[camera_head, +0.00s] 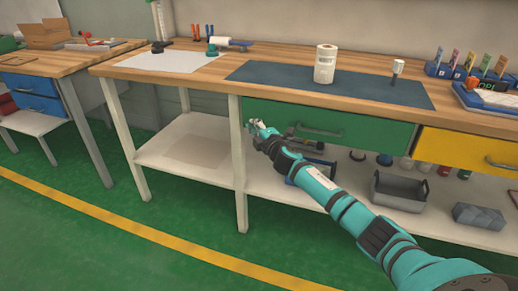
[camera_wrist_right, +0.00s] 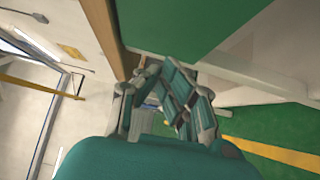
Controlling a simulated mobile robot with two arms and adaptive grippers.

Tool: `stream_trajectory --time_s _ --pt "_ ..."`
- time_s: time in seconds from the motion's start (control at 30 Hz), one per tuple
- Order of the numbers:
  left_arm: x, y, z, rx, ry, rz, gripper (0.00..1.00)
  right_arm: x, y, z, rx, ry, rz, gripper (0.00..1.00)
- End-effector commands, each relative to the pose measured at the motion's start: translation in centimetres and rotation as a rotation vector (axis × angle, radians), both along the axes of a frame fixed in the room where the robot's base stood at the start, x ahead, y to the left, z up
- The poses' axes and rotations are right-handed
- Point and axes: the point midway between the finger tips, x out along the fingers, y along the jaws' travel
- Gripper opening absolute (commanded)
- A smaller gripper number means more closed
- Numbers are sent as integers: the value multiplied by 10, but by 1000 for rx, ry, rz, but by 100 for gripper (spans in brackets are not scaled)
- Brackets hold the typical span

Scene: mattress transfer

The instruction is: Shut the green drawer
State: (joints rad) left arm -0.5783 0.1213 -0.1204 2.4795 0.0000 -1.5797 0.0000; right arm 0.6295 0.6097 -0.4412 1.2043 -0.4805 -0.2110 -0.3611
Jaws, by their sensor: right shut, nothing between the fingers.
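The green drawer (camera_head: 345,132) is under the wooden workbench, with a dark handle (camera_head: 322,132) on its front. Its front looks close to flush with the bench edge; I cannot tell whether a small gap remains. My right gripper (camera_head: 256,126) is shut and empty at the left end of the drawer front, beside the white bench leg. In the right wrist view my gripper (camera_wrist_right: 163,88) shows its fingers below a large green panel (camera_wrist_right: 195,25), likely the drawer front. Contact cannot be made out. My left gripper is out of view.
A yellow drawer (camera_head: 468,149) is to the right of the green one. A white leg (camera_head: 238,180) stands beside my gripper. The lower shelf (camera_head: 185,150) holds a grey bin (camera_head: 400,193) and other items. The green floor in front is clear.

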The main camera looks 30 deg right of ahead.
Motion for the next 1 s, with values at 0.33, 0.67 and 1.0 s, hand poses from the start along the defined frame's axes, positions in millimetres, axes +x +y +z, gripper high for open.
stream_trajectory --time_s 0.33,0.67,1.0 --pt "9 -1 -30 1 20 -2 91 -47 5 -2 -2 5 4 0" --pt "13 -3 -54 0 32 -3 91 -93 9 -3 0 4 4 0" --pt "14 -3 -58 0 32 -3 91 -103 12 -7 16 12 -1 0"
